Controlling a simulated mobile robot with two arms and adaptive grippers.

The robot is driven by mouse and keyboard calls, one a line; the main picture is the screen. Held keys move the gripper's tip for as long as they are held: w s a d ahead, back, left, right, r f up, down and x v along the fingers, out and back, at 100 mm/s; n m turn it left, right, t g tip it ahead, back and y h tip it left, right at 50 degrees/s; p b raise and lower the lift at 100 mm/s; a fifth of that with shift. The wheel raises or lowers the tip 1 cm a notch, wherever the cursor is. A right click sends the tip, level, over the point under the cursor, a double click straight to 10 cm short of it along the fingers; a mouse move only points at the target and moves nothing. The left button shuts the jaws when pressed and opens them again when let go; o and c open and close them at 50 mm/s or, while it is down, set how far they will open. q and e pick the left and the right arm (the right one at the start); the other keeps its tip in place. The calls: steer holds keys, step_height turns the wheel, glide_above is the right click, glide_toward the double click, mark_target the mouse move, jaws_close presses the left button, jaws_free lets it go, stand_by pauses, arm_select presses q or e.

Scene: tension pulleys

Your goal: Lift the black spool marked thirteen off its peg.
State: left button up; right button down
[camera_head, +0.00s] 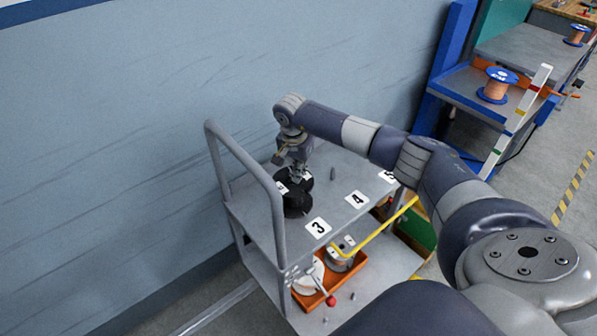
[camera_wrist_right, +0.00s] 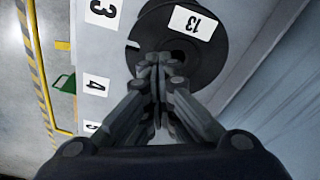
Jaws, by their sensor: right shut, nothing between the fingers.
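The black spool (camera_head: 294,204) stands on the top shelf of a grey cart, near the label 3. In the right wrist view the spool (camera_wrist_right: 222,60) shows its round top with a white label 13 and a dark centre hole. My right gripper (camera_head: 297,178) is directly above the spool in the head view. In the right wrist view the right gripper (camera_wrist_right: 160,60) is shut and empty, its fingertips over the spool's top near the hole. I cannot tell whether they touch it. The peg under the spool is hidden. My left gripper is not in view.
An orange tray (camera_head: 338,283) sits below. A blue rack (camera_head: 470,85) holds a copper-coloured spool (camera_head: 497,87).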

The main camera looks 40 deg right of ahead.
steer(key=c, duration=1.9)
jaws_free()
steer(key=r, duration=0.4)
steer(key=a+r, duration=0.1)
steer(key=r, duration=0.7)
steer(key=shift+s+a, duration=0.3)
steer(key=shift+s, duration=0.1)
steer(key=shift+s+f, duration=0.1)
steer(key=shift+f, duration=0.05)
